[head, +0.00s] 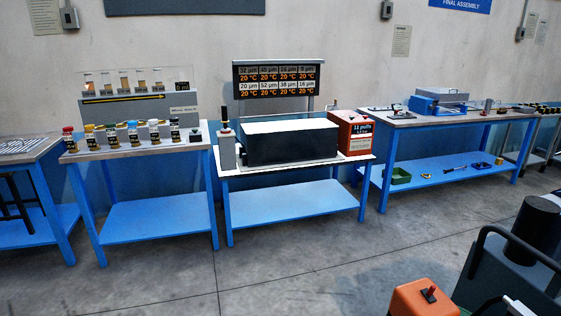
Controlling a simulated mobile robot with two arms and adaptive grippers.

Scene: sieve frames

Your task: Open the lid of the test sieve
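No thing in view is marked as the test sieve, and I cannot tell for sure which one it is. A dark box with a white top (290,146) stands on the middle bench under a display of µm and °C values. A blue and grey device with a flat, lid-like top (440,101) stands on the right bench. It is small in the picture, and I cannot tell whether that top is shut. Neither of my grippers is in view.
Jars with coloured lids (110,138) stand in a row on the left bench (157,142). An orange box (353,135) is beside the dark box. A green bin (400,176) and small parts lie on the right bench's lower shelf. Open concrete floor (290,270) lies in front.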

